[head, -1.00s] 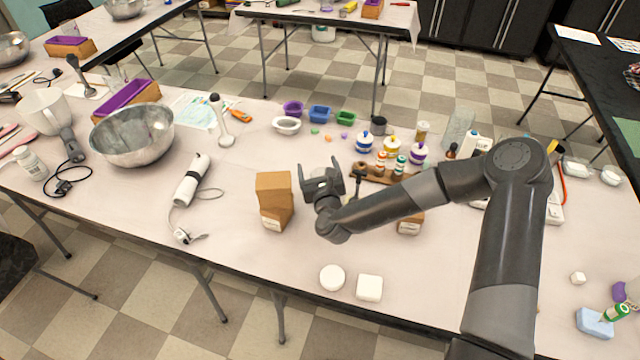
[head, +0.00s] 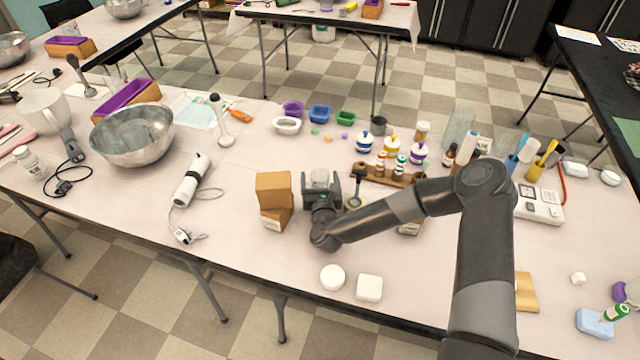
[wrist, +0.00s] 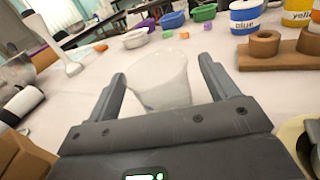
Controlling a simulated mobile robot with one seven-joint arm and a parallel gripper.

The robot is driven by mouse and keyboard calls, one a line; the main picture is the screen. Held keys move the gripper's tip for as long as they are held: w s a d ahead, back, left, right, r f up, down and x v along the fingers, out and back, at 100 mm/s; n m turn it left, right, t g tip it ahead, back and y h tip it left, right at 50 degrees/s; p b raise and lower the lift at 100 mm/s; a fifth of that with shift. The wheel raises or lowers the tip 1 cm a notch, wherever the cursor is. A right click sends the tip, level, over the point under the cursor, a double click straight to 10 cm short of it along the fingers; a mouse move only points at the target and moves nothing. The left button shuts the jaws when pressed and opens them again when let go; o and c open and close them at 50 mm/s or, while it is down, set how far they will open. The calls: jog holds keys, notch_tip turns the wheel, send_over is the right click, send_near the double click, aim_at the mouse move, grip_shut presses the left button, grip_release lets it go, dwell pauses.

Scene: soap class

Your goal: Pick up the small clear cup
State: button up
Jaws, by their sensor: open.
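The small clear cup (wrist: 162,78) stands on the table in the wrist view, between and just beyond the two open fingers of my gripper (wrist: 166,82). It looks translucent and tapered, and its lower part is hidden by the gripper body. In the head view the cup (head: 320,177) shows faintly at the fingers of my gripper (head: 321,186). The fingers are spread on either side of it, and I cannot tell whether either touches it.
Brown boxes (head: 273,190) stand just left of my gripper. A wooden rack (head: 385,175) with small bottles is close on the right. White soap pieces (head: 369,288) lie in front. Small coloured trays (head: 319,114) stand farther back.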

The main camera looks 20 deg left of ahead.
jog(key=shift+w, duration=0.2)
jog(key=shift+c, duration=0.6)
jog(key=c, duration=0.9)
jog(key=shift+r, duration=0.1)
